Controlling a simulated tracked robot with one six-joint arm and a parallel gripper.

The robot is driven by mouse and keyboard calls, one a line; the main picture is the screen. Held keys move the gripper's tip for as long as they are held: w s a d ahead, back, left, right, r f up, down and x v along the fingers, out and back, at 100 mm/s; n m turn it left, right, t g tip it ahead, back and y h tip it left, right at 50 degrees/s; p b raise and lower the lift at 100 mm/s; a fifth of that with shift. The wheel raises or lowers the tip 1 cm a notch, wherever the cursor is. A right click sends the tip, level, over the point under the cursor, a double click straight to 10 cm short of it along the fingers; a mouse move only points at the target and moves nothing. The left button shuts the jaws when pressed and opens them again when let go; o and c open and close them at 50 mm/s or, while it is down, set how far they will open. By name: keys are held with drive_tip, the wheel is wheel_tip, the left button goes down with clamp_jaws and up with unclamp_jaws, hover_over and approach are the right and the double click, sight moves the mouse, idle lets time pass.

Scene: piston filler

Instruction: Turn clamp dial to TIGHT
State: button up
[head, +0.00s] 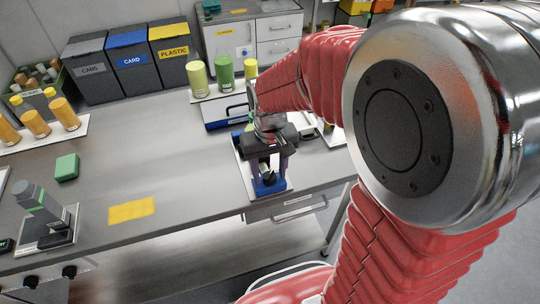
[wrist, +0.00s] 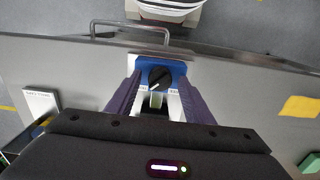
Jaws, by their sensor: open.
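The clamp dial (wrist: 159,77) is a black round knob with a pale pointer line, set on the blue front of the piston filler (wrist: 171,67). In the wrist view the line slants toward the lower left; the small labels beside the dial are too small to read. My gripper (wrist: 159,90) is open, with one purple finger on each side of the dial and a gap visible between. In the head view my gripper (head: 269,168) points down over the filler's blue base (head: 275,190), and the dial (head: 268,178) shows between the fingers.
The filler stands near the front edge of the grey bench (head: 185,150). Bottles (head: 223,72) stand behind it. A yellow mat (head: 132,209), a green block (head: 66,167) and a grey device (head: 45,215) lie to the left, with clear bench between.

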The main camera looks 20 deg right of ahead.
sight(270, 177)
wheel_tip(270, 177, up, 14)
drive_tip(key=shift+f, duration=0.25)
idle(0.9)
drive_tip(key=shift+w, duration=0.1)
idle(0.3)
drive_tip(key=s+r+t, duration=0.1)
drive_tip(key=s+t, duration=0.4)
drive_tip(key=s, duration=0.6)
drive_tip(key=shift+s+d+r+t, duration=0.2)
drive_tip(key=shift+s+r+t, duration=0.05)
drive_tip(key=shift+t, duration=0.05)
